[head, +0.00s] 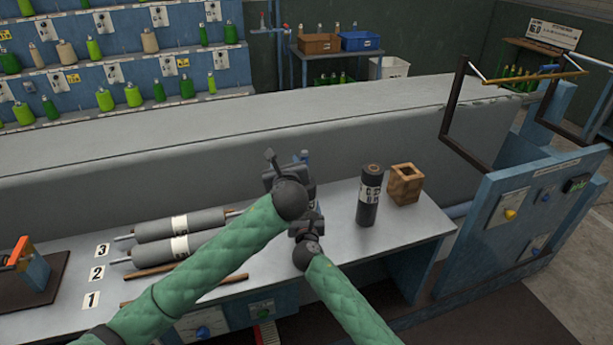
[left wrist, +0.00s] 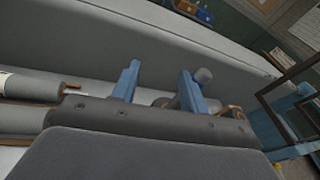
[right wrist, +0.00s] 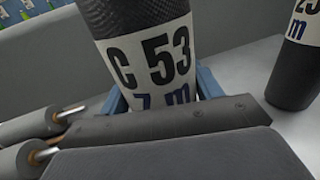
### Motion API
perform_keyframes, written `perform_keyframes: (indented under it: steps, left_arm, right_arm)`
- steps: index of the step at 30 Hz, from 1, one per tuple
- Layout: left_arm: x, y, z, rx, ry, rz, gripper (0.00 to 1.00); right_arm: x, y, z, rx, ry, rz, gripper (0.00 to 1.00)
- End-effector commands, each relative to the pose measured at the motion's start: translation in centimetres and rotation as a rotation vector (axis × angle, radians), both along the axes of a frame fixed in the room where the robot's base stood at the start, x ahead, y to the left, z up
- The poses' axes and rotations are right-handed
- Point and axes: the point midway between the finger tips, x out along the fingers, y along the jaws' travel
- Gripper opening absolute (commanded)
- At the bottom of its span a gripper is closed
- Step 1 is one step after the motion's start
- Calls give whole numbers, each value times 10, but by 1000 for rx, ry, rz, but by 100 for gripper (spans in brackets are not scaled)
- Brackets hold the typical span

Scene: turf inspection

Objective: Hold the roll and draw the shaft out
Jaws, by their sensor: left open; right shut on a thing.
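A dark roll with a white label reading "C 53" and "7 m" stands upright in the right wrist view (right wrist: 150,50). My right gripper (right wrist: 160,95) has its blue fingers closed around the roll's lower part. In the head view the roll (head: 310,196) is mostly hidden behind my grippers. My left gripper (head: 288,166) is above and beside it, with its blue fingers apart in the left wrist view (left wrist: 158,82). A grey rounded end (left wrist: 203,75) shows by the right finger; I cannot tell whether it is the shaft's end. No shaft is held in the left gripper.
Another labelled dark roll (head: 370,195) stands upright on the table (head: 335,245), beside an open wooden box (head: 405,183). Two grey rolls (head: 180,226) with protruding shafts lie at the left, near number cards (head: 97,273). Brown rods lie in front. A long grey wall (head: 200,150) runs behind.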

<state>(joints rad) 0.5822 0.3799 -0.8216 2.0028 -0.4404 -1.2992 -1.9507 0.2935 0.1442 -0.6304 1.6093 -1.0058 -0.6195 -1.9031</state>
Motion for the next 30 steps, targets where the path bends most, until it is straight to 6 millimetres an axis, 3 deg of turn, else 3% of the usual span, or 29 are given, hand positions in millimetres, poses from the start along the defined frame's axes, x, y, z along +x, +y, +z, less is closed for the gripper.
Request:
perform_keyframes:
  steps: [6, 13, 19, 30]
  left_arm:
    - [-41, -39, -1, 147, -115, -41, 44]
    - [-58, -57, 1, 199, -169, -62, 44]
    - [-40, -57, 2, 203, -172, -62, 44]
    - [19, -54, 1, 202, -170, -62, 44]
  right_arm:
    - [0, 0, -1, -1, 1, 0, 20]
    - [0, 0, 0, 0, 1, 0, 20]
    - [0, 0, 0, 0, 0, 0, 20]
    - [0, 0, 0, 0, 0, 0, 20]
